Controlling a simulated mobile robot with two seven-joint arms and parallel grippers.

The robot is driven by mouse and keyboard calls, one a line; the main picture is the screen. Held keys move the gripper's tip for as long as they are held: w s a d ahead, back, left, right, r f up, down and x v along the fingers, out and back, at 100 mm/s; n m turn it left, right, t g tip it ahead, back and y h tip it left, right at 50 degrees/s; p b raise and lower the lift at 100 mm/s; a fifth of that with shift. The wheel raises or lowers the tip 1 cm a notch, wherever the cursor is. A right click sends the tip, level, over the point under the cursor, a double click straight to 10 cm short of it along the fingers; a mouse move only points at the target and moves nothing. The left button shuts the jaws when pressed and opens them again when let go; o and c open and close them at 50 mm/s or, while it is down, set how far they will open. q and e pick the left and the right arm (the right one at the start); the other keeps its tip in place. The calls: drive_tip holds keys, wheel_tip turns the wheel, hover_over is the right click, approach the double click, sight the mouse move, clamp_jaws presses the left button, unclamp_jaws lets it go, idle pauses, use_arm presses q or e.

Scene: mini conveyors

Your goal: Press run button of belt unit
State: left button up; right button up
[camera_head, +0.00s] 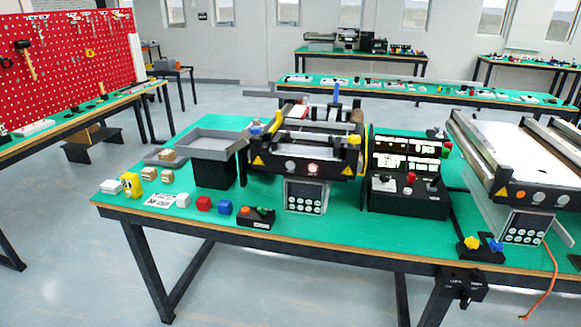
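The belt unit (300,150) stands on the green table (190,228), with a dark front rail, yellow warning triangles and yellow brackets. Two round buttons sit on its front rail, one grey (290,165) and one reddish (313,168). A grey keypad panel (305,196) with several round white buttons is below the rail. A black console (408,195) with a red knob and lit displays stands to the right. I cannot read which button is marked run. Neither gripper is in view.
A grey tray on a black stand (212,142) is left of the unit.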

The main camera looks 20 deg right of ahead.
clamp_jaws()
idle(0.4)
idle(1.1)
